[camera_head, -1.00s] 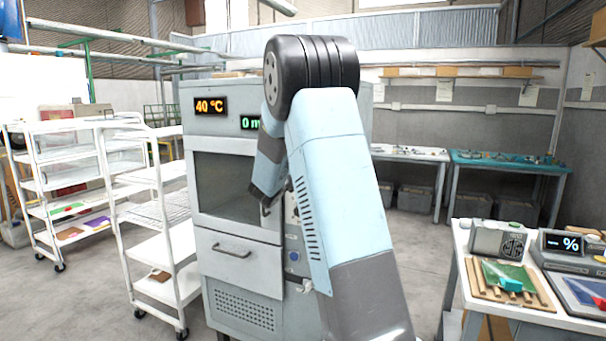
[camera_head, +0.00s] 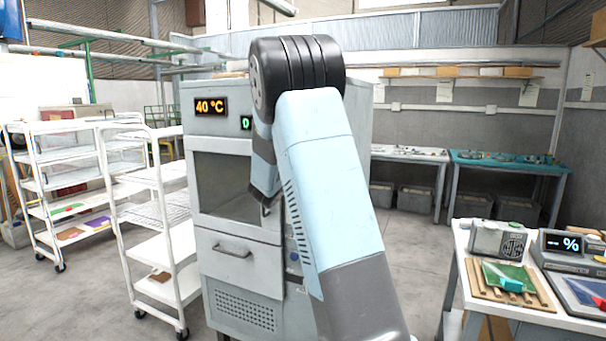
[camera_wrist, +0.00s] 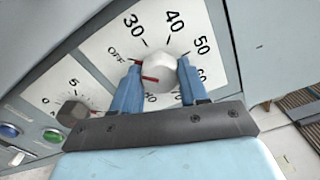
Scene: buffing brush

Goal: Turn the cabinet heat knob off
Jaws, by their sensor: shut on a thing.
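The heat knob (camera_wrist: 158,76) is a pale round dial on a white scale plate in the wrist view. The scale reads OFF, 30, 40, 50, 60. A red mark on the knob's left side points left, near the OFF label (camera_wrist: 118,55). My gripper (camera_wrist: 160,63) has one blue finger on each side of the knob and is shut on it. In the head view the cabinet (camera_head: 225,270) stands in the middle with a display (camera_head: 211,106) reading 40 °C. There my arm hides the knob and gripper.
White wheeled racks (camera_head: 160,230) stand left of the cabinet. A workbench (camera_head: 470,290) stands at right.

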